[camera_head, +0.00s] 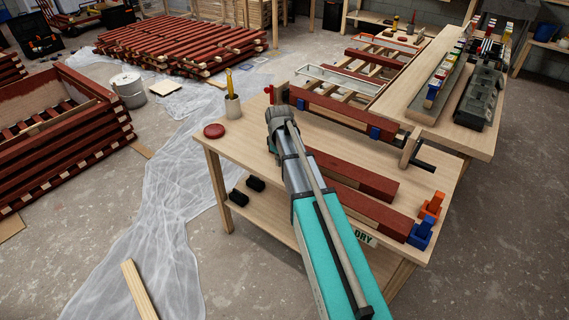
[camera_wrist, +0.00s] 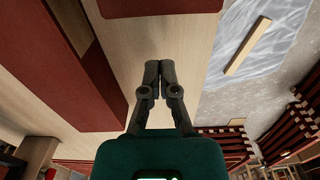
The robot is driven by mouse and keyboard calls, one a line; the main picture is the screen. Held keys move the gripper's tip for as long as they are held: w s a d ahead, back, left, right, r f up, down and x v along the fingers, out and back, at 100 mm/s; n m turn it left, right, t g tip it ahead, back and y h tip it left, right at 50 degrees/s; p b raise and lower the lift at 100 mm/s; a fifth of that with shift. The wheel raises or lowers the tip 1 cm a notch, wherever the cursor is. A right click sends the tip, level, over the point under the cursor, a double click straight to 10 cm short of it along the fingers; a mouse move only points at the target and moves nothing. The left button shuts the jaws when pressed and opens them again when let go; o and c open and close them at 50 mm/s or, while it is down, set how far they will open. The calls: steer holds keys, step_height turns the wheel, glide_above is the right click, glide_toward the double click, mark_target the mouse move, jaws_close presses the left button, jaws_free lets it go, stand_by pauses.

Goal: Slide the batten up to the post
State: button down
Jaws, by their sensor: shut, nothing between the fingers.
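Two dark red battens lie on the wooden workbench (camera_head: 240,141), a rear one (camera_head: 362,177) and a front one (camera_head: 372,215). My arm hides their left parts in the head view. A short pale wooden post (camera_head: 409,148) stands upright by the black clamp at the bench's right rear; it may be the task's post. In the wrist view a red batten (camera_wrist: 62,88) lies to the left of my gripper (camera_wrist: 159,66), with bare wood between. My gripper's fingers are together and empty. In the head view my arm covers the fingertips, so their height above the bench is unclear.
An orange clamp (camera_head: 432,205) and a blue clamp (camera_head: 420,234) stand at the bench's right end. A cup with a yellow tool (camera_head: 233,105) and a red disc (camera_head: 214,131) sit at its left. A red-faced frame (camera_head: 340,114) borders the back.

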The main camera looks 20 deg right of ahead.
steer(key=shift+s+r+p, duration=0.2)
steer(key=shift+r+p, duration=0.5)
steer(key=shift+r, duration=0.5)
step_height(320, 180, up, 8)
steer(key=p, duration=0.7)
steer(key=shift+f, duration=0.25)
steer(key=s+a+r+m+p, duration=0.1)
steer(key=s+a+m, duration=0.2)
steer(key=s, duration=0.7)
steer(key=s+a+r+m+p, duration=0.1)
steer(key=s+a+m, duration=0.2)
steer(key=s, duration=0.7)
steer(key=shift+m, duration=0.6)
